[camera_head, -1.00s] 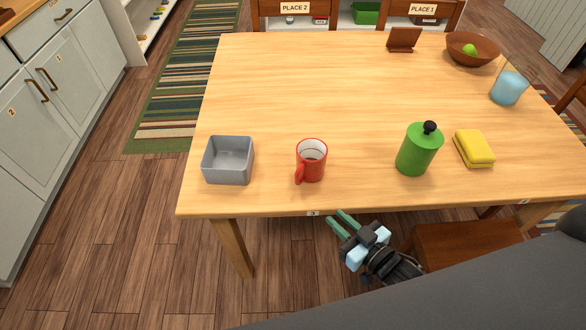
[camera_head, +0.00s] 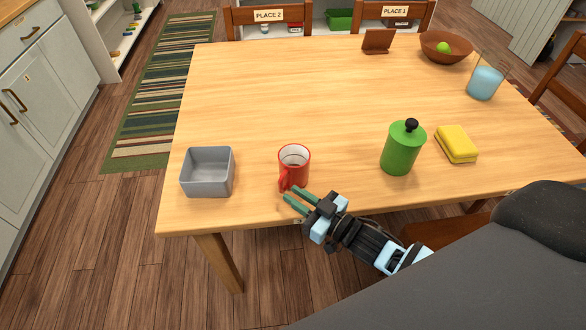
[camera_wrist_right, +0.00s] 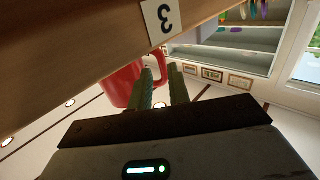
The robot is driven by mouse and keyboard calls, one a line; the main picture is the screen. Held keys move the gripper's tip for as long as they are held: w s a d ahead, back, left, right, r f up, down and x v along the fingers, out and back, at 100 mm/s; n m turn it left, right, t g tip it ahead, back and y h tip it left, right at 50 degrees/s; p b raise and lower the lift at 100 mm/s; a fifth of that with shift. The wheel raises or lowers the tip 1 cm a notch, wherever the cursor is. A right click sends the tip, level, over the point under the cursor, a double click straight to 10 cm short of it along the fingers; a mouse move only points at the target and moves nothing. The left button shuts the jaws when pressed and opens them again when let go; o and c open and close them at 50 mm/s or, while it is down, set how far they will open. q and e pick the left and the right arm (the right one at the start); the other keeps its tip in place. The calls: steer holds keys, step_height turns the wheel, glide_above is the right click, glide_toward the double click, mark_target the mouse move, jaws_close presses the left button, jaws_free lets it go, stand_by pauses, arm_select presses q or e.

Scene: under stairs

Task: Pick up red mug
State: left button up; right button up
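The red mug (camera_head: 297,166) stands upright near the front edge of the wooden table (camera_head: 270,100), with a pale inside and its handle toward the front left. My right gripper (camera_head: 291,194) is at the table's front edge, just in front of the mug and close to its handle. My left gripper is not in view.
A grey square bin (camera_head: 208,174) stands left of the mug. A green canister (camera_head: 401,152) and a yellow sponge (camera_head: 457,144) stand to the right. A blue-filled glass (camera_head: 484,83), a brown bowl (camera_head: 433,52) and a small brown stand (camera_head: 377,42) are farther back. The table's middle is clear.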

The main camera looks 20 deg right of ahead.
mark_target(280, 185)
steer(key=shift+w+a+r, duration=0.2)
steer(key=shift+w+r, duration=0.05)
steer(key=shift+w, duration=0.05)
steer(key=w+a, duration=0.1)
steer(key=w+r, duration=0.1)
steer(key=w, duration=0.1)
steer(key=shift+a+p, duration=0.4)
steer(key=shift+w+a+f, duration=0.1)
steer(key=shift+w+a, duration=0.15)
steer(key=shift+w, duration=0.1)
jaws_close()
